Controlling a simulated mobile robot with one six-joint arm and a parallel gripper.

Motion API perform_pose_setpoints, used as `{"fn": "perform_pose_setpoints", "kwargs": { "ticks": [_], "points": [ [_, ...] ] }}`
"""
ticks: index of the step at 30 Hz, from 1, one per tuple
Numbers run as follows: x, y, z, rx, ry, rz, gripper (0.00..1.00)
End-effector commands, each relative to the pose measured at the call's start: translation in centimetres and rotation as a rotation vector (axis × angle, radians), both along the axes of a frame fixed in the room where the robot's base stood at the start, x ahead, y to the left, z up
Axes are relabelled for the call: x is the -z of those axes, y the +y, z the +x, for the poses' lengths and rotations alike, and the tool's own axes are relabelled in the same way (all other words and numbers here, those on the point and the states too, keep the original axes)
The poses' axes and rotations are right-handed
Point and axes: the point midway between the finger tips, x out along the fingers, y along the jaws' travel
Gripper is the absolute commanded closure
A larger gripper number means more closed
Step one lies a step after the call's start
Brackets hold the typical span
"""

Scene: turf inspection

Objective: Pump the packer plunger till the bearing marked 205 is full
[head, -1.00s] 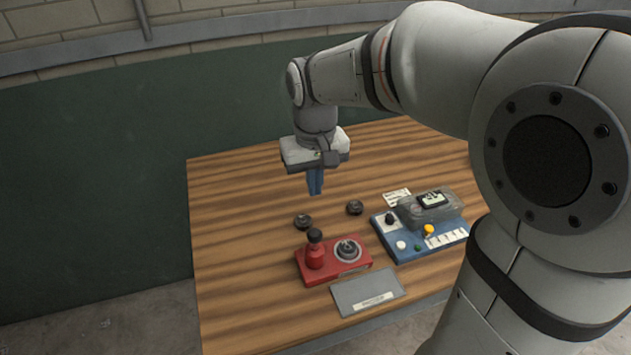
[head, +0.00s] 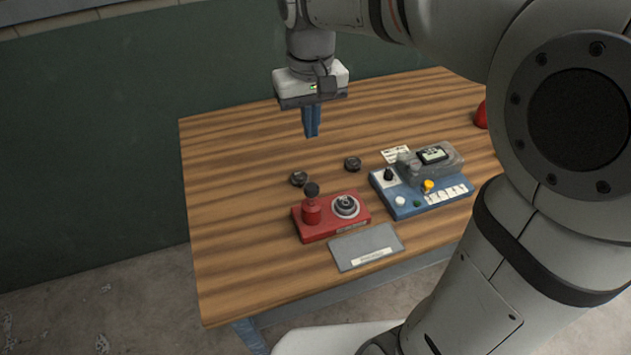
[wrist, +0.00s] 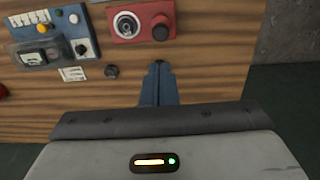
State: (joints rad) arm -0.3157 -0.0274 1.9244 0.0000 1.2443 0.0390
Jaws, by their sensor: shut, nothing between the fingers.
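The red packer (head: 331,214) sits on the wooden table, with its black-knobbed plunger (head: 312,203) standing up at its left end. A ring-shaped bearing (head: 345,206) lies in the seat at its right. In the wrist view the packer (wrist: 140,23) is upside down, with the plunger's black knob (wrist: 160,30) on the right. Two dark round bearings, one at left (head: 299,179) and one at right (head: 352,163), lie loose behind it. I cannot read any number on the bearings. My gripper (head: 312,134) is shut and empty, above the table behind the packer.
A blue instrument box (head: 420,190) with a small display, knobs and a yellow button stands right of the packer. A white card (head: 396,154) lies behind it. A grey labelled plate (head: 366,247) lies in front. The table's left side is clear.

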Motion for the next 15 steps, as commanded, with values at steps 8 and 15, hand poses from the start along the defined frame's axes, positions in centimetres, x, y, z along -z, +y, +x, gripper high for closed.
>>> {"fn": "perform_pose_setpoints", "kwargs": {
  "ticks": [8,15],
  "points": [
    [0.0,0.0,0.0,0.000,0.001,0.000,1.00],
    [2.7,0.0,-0.1,0.000,0.005,-0.001,1.00]
  ]
}}
